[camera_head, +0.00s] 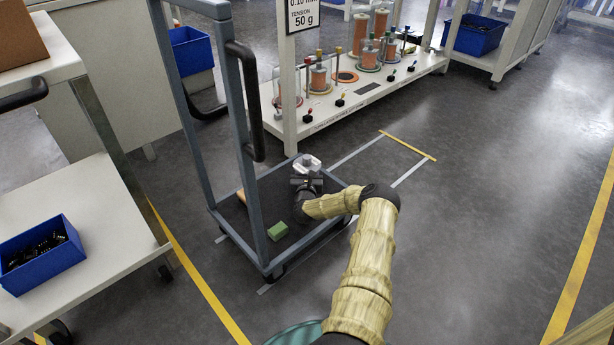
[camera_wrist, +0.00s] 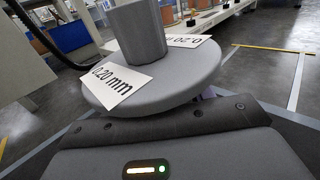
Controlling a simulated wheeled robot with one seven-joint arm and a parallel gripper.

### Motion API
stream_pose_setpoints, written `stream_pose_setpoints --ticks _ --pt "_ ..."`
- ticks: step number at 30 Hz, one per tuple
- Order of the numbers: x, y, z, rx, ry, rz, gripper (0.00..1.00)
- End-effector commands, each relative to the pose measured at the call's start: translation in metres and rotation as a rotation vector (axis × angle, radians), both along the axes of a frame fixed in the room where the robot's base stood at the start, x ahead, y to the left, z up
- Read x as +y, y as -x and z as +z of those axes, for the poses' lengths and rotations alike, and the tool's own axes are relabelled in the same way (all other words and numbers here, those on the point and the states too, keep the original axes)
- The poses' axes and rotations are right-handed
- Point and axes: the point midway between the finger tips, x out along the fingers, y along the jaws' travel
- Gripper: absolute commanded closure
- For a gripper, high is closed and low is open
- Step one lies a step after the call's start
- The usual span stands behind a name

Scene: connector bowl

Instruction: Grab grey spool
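The grey spool (camera_head: 307,163) is at the far end of the low cart, right at the end of my gripper (camera_head: 306,181). In the wrist view the grey spool (camera_wrist: 165,75) is very close, just beyond the gripper body. It shows a round flange, a thick central hub and white labels reading "0.20 mm". It looks tilted in that view. My fingertips are hidden behind the flange and the gripper body, so I cannot tell whether they are closed on it. I also cannot tell whether the spool rests on the cart deck.
The cart (camera_head: 257,250) has a tall blue-grey handle frame (camera_head: 183,110) on its left. A green block (camera_head: 277,231) lies on its deck. A white rack (camera_head: 365,95) with several copper spools stands behind. A blue bin (camera_head: 40,255) sits on the left table. Floor on the right is clear.

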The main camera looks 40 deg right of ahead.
Motion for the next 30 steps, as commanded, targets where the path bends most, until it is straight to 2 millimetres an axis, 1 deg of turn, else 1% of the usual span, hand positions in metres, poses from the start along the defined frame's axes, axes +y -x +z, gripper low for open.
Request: stream_pose_setpoints --ticks 7,11,14,24,27,30 --pt "0.000 0.000 0.001 0.000 0.001 0.000 0.76" --pt "0.000 0.000 0.008 -0.001 0.001 0.000 0.76" --pt "-0.001 0.000 0.020 -0.001 0.002 -0.001 0.76" --pt "0.000 0.000 0.080 0.000 0.001 0.000 0.76" --pt "0.000 0.000 0.094 -0.002 0.001 0.000 0.76" --pt "0.000 0.000 0.100 0.000 0.001 0.000 0.76"
